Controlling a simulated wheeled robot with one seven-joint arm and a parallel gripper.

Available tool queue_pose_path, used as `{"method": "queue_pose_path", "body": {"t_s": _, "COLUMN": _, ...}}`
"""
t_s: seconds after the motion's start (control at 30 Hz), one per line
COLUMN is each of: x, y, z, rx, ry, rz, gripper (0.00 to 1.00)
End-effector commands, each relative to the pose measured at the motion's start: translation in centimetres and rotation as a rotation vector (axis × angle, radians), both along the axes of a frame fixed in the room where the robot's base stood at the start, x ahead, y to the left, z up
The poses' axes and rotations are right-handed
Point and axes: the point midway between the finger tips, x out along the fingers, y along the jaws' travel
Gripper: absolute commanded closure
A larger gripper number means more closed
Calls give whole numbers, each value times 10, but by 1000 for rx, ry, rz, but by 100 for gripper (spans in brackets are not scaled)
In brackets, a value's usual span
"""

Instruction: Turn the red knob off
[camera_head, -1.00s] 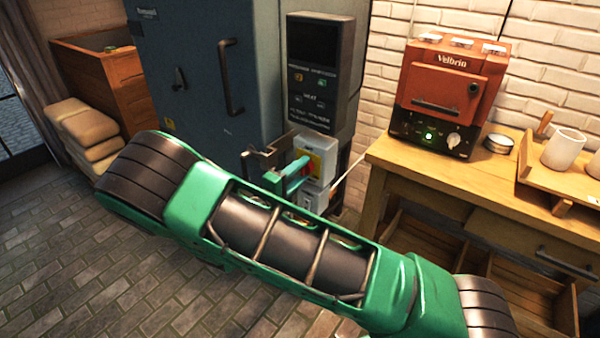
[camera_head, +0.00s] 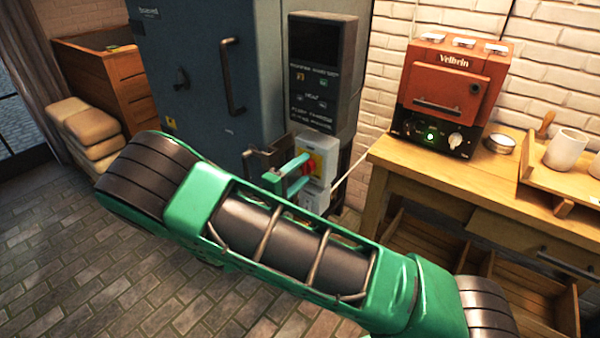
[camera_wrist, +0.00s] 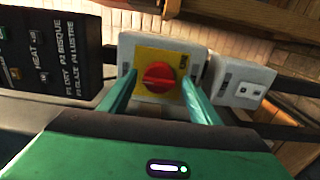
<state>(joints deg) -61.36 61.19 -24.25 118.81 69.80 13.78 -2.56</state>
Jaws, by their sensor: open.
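The red knob (camera_wrist: 158,77) sits on a yellow plate (camera_wrist: 143,60) on a grey switch box (camera_wrist: 126,48) in the wrist view. In the head view the knob (camera_head: 311,164) shows partly beside my gripper's fingers. My gripper (camera_wrist: 162,88) is open, with one teal finger to each side of the knob in the wrist view. The fingers look apart from the knob; I cannot tell how far their tips are from the box. In the head view my gripper (camera_head: 298,172) is in front of the switch box.
The blue-grey kiln (camera_head: 200,70) with its control panel (camera_head: 318,70) stands beside the switch box. A small socket box (camera_wrist: 240,82) is close to one finger. A wooden table (camera_head: 400,165) with an orange oven (camera_head: 452,85) stands at the right.

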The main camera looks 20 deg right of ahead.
Motion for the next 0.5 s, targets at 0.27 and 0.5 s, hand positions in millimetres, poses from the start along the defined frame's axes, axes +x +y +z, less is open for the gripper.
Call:
{"method": "queue_pose_path", "body": {"t_s": 0.27, "x": -23, "y": 34, "z": 0, "rx": 1, "ry": 1, "rz": 5, "gripper": 43}}
{"method": "queue_pose_path", "body": {"t_s": 0.5, "x": -48, "y": 69, "z": -1, "rx": 2, "ry": 1, "rz": 4, "gripper": 43}}
